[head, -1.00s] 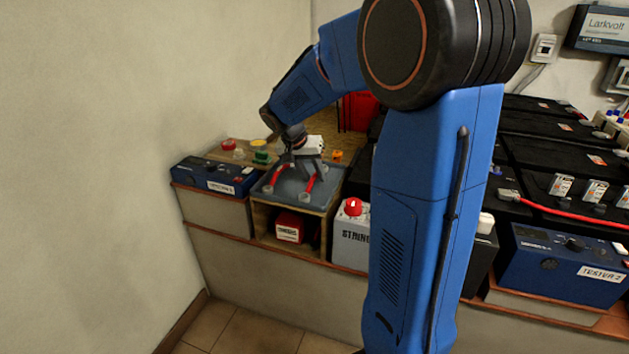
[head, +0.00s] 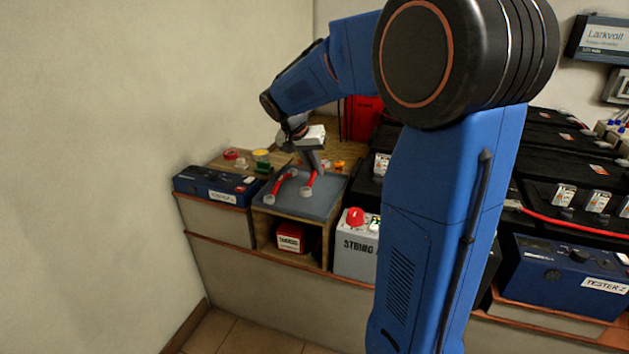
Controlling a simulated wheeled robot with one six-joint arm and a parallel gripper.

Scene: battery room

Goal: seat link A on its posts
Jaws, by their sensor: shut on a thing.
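Two short red links with grey ends lie close together over a grey mat on the bench at the left in the head view: a left red link (head: 281,184) and a right red link (head: 310,182). My gripper (head: 317,170) points down at the upper end of the right red link and is shut on it. I cannot tell whether that link still touches the mat (head: 325,203). No letter is readable on either link, so I cannot tell which is link A. I cannot make out its posts; my arm hides part of the battery rows.
A blue tester (head: 215,187) stands left of the mat, against the wall. A red box (head: 291,238) sits in the cubby below. A grey box with a red knob (head: 355,240) stands to the right. Black batteries (head: 540,155) and another blue tester (head: 560,275) lie beyond my arm.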

